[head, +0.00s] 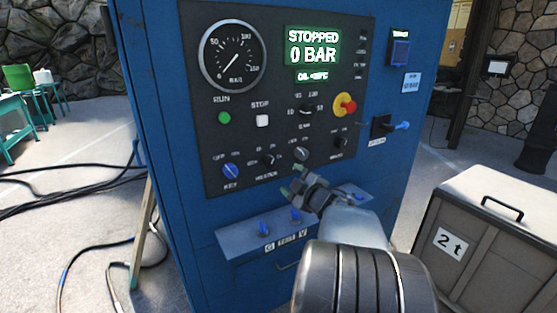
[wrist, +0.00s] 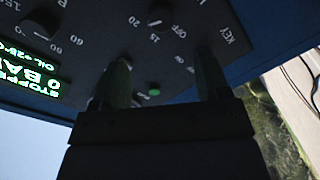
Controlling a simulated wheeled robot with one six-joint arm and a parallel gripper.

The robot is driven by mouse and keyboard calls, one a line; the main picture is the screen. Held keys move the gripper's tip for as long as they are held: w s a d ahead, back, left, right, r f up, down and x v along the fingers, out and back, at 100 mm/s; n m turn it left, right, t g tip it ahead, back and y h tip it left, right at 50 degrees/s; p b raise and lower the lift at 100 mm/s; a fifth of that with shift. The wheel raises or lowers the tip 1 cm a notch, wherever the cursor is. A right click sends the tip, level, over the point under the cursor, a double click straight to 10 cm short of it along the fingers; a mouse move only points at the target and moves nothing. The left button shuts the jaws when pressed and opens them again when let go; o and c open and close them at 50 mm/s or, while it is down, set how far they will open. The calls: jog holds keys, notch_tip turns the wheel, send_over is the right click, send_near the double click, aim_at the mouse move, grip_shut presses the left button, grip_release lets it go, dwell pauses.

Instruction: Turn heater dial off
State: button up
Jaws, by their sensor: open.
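The blue cabinet's dark panel (head: 219,124) carries several knobs. The heater dial (head: 268,160) is a small dark knob above its label, right of the blue key knob (head: 231,170). My gripper (head: 294,181) is open and empty, in front of the panel's lower part and to the lower right of the heater dial. In the wrist view my gripper (wrist: 162,78) shows two dark fingers spread apart. A round knob (wrist: 160,12) beside an OFF mark lies beyond them at the top edge, likely the heater dial.
A grey knob (head: 300,153) sits close to the right of the heater dial. The red stop button (head: 345,105) is higher up. A ledge (head: 225,244) with blue levers juts out below. A crate (head: 497,245) stands at right; cables (head: 70,180) lie on the left floor.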

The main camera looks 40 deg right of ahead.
aim_at(271, 165)
jog(key=w+m+p, duration=0.1)
jog(key=w+m, duration=0.2)
jog(key=w, duration=0.1)
jog(key=w+m+p, duration=0.2)
jog(key=w+m, duration=0.1)
jog(key=w, duration=0.2)
jog(key=w+d+m+p, duration=0.1)
jog(key=w+m, duration=0.2)
jog(key=w, duration=0.1)
jog(key=shift+w+d+f+t, duration=0.1)
jog(key=shift+w+f+t, duration=0.15)
jog(key=shift+f+t, duration=0.1)
jog(key=c, duration=0.9)
